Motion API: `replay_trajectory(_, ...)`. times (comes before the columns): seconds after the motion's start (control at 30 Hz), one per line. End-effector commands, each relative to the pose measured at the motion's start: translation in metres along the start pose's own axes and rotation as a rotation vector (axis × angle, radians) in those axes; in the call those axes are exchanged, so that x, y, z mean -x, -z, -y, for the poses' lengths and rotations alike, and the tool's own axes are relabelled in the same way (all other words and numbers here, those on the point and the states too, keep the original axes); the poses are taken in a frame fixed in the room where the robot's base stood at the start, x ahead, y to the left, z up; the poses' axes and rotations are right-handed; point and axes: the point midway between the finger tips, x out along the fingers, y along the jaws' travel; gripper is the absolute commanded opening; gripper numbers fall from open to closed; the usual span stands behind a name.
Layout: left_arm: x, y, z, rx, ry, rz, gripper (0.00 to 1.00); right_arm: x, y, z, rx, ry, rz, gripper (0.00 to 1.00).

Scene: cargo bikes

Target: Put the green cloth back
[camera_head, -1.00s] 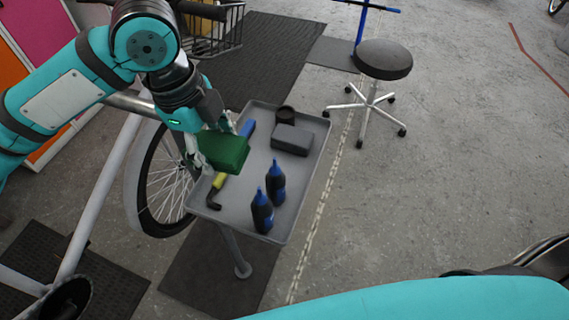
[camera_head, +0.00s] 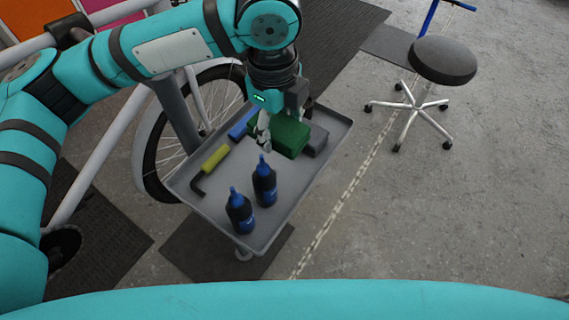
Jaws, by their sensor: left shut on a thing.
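The green cloth (camera_head: 290,136) is a folded block in the head view. My left gripper (camera_head: 270,130) comes down from above and is shut on it. The cloth is over the far part of the grey tray (camera_head: 284,222); whether it touches the tray floor I cannot tell. It partly hides a dark grey block (camera_head: 316,141) to its right. My right gripper is not in view.
On the tray stand two dark bottles with blue caps (camera_head: 264,183) (camera_head: 239,211). A yellow-handled tool (camera_head: 214,160) and a blue-handled item (camera_head: 242,123) lie along the left side. A bicycle wheel (camera_head: 160,150) is close at left.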

Motion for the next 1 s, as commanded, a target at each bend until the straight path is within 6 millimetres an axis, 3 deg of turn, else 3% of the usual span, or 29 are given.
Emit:
replay_trajectory(0.1, -0.020, 0.000, -0.002, 0.000, -0.006, 0.001, 0.13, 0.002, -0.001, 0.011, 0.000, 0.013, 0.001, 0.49)
replay_trajectory(0.3, -0.053, 0.001, -0.004, -0.001, -0.004, -0.001, 0.13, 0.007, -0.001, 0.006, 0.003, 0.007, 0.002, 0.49)
replay_trajectory(0.7, -0.096, 0.001, -0.007, 0.000, -0.004, 0.001, 0.13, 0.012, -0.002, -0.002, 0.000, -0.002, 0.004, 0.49)
replay_trajectory(0.9, -0.099, 0.001, -0.006, -0.001, -0.001, 0.000, 0.13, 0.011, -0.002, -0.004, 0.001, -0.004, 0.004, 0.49)
replay_trajectory(0.93, -0.099, 0.001, -0.006, -0.001, -0.002, 0.000, 0.58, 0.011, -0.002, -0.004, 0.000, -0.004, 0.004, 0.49)
replay_trajectory(1.0, -0.099, 0.001, -0.006, -0.001, -0.002, 0.000, 0.67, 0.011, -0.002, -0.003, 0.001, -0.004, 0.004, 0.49)
